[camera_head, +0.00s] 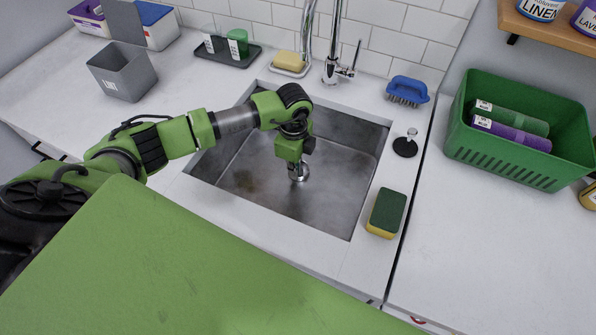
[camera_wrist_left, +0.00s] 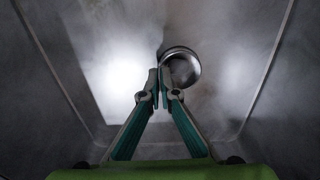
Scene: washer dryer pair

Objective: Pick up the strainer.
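The strainer is a small round shiny metal cup (camera_head: 299,173) low in the steel sink (camera_head: 235,175), below my left gripper. In the left wrist view the strainer (camera_wrist_left: 184,66) shows as a metal ring just beyond the fingertips. My left gripper (camera_wrist_left: 160,82) points down into the sink. Its two green-grey fingers are drawn close together, with the left edge of the strainer's rim between the tips. The gripper body hides part of the strainer in the head view. Whether the strainer touches the sink floor cannot be told. My right gripper is not in view.
The faucet (camera_head: 332,68) stands behind the sink. A blue brush (camera_head: 407,90), a black stopper (camera_head: 405,147) and a sponge (camera_head: 386,212) lie along its right side. A green basket (camera_head: 460,135) stands farther right. A grey bin (camera_head: 122,72) stands at left.

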